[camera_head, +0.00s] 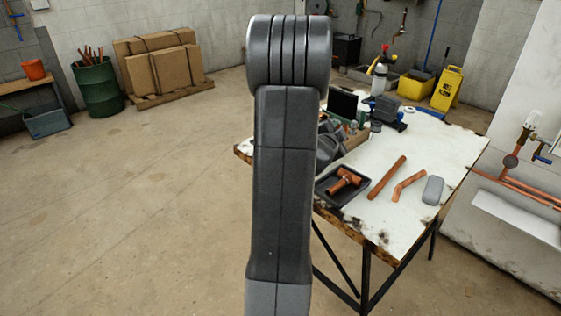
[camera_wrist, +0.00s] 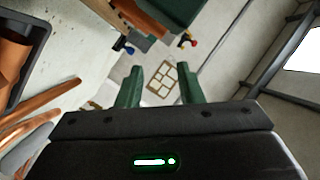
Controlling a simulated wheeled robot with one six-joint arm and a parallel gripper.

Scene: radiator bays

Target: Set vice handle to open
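I cannot clearly make out the vice or its handle. A grey shape (camera_head: 328,147) on the workbench (camera_head: 440,158), partly hidden behind my arm in the head view, may be part of the vice. In the wrist view my gripper (camera_wrist: 157,78) shows two green fingers standing apart, with only background between them, so it is open and empty. In the head view my upright arm hides the gripper and part of the bench's left side.
A black tray (camera_head: 341,186) with copper fittings, a copper pipe (camera_head: 387,178), a bent pipe (camera_head: 409,186) and a grey block (camera_head: 433,190) lie on the bench. Wall piping (camera_head: 512,180) is at the right. A green drum (camera_head: 98,88) stands back left; the left floor is clear.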

